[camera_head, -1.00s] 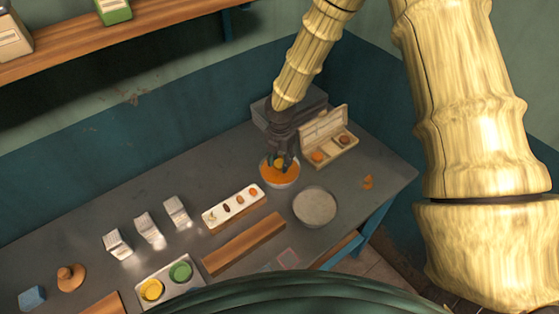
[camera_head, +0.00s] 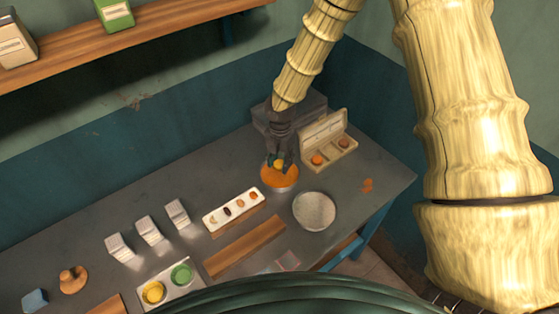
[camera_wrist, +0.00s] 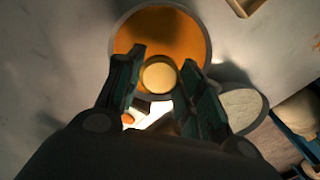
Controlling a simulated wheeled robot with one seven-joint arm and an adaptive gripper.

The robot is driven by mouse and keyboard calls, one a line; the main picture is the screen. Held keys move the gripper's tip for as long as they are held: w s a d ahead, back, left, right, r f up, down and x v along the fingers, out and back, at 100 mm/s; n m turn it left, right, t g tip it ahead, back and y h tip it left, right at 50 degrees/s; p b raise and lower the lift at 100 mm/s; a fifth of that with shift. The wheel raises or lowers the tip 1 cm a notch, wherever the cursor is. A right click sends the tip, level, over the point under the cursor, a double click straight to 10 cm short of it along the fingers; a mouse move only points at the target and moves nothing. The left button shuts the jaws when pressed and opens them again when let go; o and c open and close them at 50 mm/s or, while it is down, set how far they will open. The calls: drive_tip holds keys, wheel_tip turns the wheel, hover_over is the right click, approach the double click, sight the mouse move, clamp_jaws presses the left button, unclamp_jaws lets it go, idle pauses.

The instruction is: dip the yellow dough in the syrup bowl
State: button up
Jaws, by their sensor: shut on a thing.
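The syrup bowl (camera_head: 284,182) holds orange syrup and stands on the grey table in the head view. It also shows in the wrist view (camera_wrist: 190,40), where its orange surface lies beyond the fingers. The yellow dough (camera_head: 279,164) is a small round pale-yellow piece; in the wrist view (camera_wrist: 159,77) it sits between the fingertips. My gripper (camera_head: 279,162) is shut on the dough and points down over the bowl. It also shows in the wrist view (camera_wrist: 158,75). I cannot tell whether the dough touches the syrup.
A pale round dish (camera_head: 314,211) stands right of the bowl. An open compartment box (camera_head: 329,150) is behind it on the right. A white tray with small pieces (camera_head: 232,208), a wooden board (camera_head: 243,246) and white cartons (camera_head: 150,231) are to the left.

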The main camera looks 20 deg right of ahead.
sight(280, 163)
drive_tip(key=shift+r+p, duration=1)
drive_tip(key=shift+r, duration=1)
